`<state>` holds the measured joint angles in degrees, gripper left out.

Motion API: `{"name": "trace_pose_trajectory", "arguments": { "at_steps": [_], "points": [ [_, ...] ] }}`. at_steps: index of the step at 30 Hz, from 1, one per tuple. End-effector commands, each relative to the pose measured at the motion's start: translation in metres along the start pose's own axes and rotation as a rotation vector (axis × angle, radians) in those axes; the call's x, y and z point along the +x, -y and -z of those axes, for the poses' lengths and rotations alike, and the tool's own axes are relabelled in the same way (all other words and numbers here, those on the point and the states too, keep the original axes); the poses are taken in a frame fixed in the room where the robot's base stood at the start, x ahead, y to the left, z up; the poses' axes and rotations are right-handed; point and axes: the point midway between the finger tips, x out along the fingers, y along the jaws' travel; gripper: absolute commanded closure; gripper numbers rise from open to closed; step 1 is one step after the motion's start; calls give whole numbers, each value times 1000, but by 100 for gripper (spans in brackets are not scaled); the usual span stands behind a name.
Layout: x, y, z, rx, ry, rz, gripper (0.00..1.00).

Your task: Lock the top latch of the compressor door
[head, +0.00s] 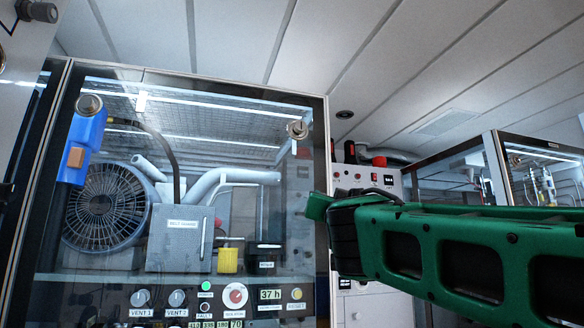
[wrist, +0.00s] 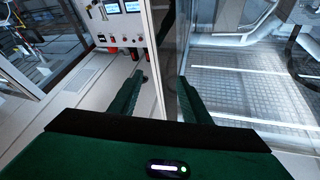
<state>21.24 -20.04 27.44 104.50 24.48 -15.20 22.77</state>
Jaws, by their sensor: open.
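The compressor door is a large clear pane in a dark frame (head: 322,180) in the head view, with the compressor fan (head: 104,204) behind it. A round metal fitting (head: 298,129) at its upper right corner looks like the top latch; I cannot tell whether it is locked. A similar round fitting (head: 89,105) is at the upper left. My gripper (head: 328,212) is at the right of the door, lower than the upper right fitting and apart from it in the picture. In the wrist view, its two green fingers (wrist: 158,88) are spread and empty, with a cabinet edge beyond them.
A blue part with a tan block (head: 77,155) is at the door's upper left. Knobs and a 37 h display (head: 270,295) line the panel below. A white cabinet with red parts (head: 365,180) stands behind my gripper. Another glass cabinet (head: 545,165) is at the far right.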

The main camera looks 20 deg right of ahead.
Motion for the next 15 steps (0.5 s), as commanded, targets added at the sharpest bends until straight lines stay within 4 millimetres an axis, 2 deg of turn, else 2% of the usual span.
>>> {"name": "trace_pose_trajectory", "arguments": {
  "at_steps": [1,3,6,11,15],
  "points": [
    [1,26,29,32,-83,47,57],
    [-2,55,63,73,-181,100,57],
    [-10,82,97,117,-278,157,57],
    [-13,97,119,146,-340,190,57],
    [0,100,124,147,-342,190,57]
  ]
}}
